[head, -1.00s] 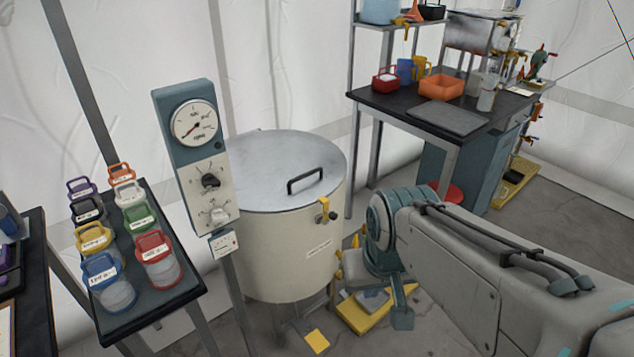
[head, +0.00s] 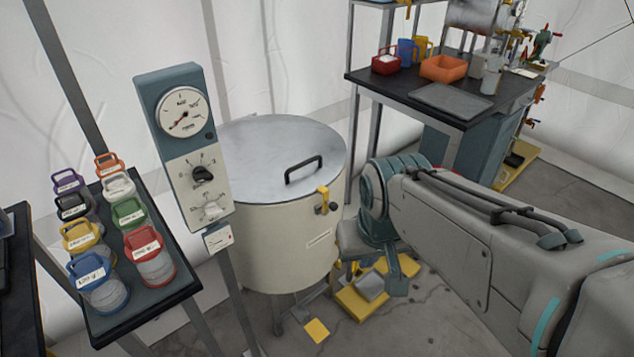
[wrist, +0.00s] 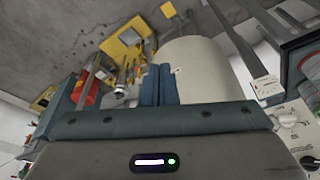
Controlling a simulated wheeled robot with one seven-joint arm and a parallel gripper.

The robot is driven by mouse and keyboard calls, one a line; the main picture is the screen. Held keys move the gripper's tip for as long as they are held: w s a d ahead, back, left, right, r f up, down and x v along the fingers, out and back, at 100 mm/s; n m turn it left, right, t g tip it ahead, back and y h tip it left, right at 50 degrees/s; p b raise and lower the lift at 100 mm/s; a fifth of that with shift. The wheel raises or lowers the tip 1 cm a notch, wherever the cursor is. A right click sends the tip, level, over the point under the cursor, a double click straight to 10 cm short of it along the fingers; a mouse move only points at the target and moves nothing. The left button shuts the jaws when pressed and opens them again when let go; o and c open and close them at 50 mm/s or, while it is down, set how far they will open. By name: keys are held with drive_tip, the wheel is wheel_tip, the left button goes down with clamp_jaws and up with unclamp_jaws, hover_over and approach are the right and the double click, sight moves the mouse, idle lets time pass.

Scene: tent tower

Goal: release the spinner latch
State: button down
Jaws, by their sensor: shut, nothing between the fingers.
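The spinner is a large cream drum (head: 285,250) with a grey lid (head: 260,155) and a black lid handle (head: 303,170); the lid is down. Its latch (head: 323,200), a yellow lever above a dark knob, sits at the rim on the drum's right front. In the wrist view, the drum's cream wall (wrist: 205,70) is just beyond and right of my gripper (wrist: 158,68). The two blue-grey fingers are together and empty. I cannot tell whether they touch the drum. In the head view, the fingers cannot be made out near my arm, and the latch is clear of them.
A gauge panel with dials (head: 187,140) stands left of the drum. Several colored jars stand on a side table (head: 150,310) at left. A black workbench (head: 395,95) is behind right. Yellow floor equipment (head: 362,303) lies below my arm.

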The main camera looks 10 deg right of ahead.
drive_tip(key=w+a+f+n+t+h+b, duration=0.1)
drive_tip(key=w+a+f+n+b, duration=0.1)
drive_tip(key=w+b, duration=0.5)
drive_tip(key=w+a+f+n+t+h+b, duration=0.1)
drive_tip(key=w+a+f+n+t+b, duration=0.1)
drive_tip(key=w+b, duration=0.6)
drive_tip(key=w+a+f+n, duration=0.1)
drive_tip(key=w+a, duration=0.1)
drive_tip(key=w, duration=0.3)
drive_tip(key=shift+w+a+b, duration=0.3)
drive_tip(key=shift+w, duration=0.05)
drive_tip(key=shift+f, duration=0.1)
drive_tip(key=b, duration=0.2)
approach(326, 205)
wheel_tip(326, 205, down, 3)
drive_tip(key=s+a, duration=0.2)
drive_tip(key=w+d, duration=0.1)
drive_tip(key=w+d+f, duration=0.1)
drive_tip(key=d, duration=0.1)
drive_tip(key=shift+w+a+r+p, duration=0.1)
drive_tip(key=shift+r+p, duration=0.05)
drive_tip(key=shift+p, duration=0.2)
